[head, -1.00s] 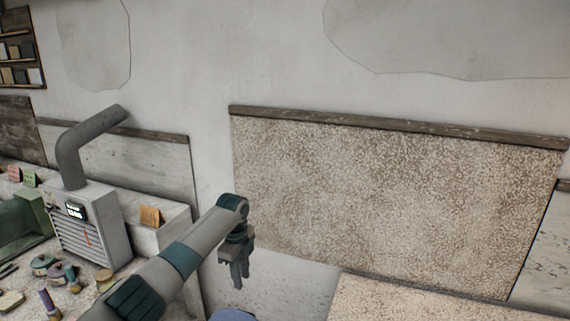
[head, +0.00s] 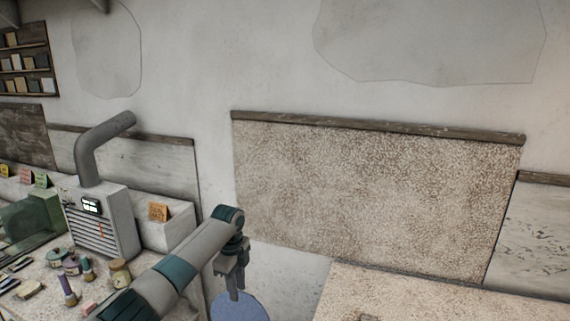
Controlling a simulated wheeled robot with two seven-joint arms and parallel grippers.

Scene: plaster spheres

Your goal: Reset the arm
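My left arm comes in from the lower left of the head view, grey with dark teal bands. Its gripper (head: 236,284) points down at the lower middle, in front of the white wall and above a round blue surface (head: 240,308). Its fingers are small and close together in this view, and I cannot tell whether they are apart. I see nothing clearly held between them. My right arm and gripper are not in view. No plaster spheres show.
At left, a speckled worktop (head: 38,305) carries a grey machine with a bent pipe (head: 105,222), jars and small tools. At lower right is another speckled worktop (head: 420,300), mostly bare. A gap lies between them. A speckled panel (head: 370,195) covers the wall behind.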

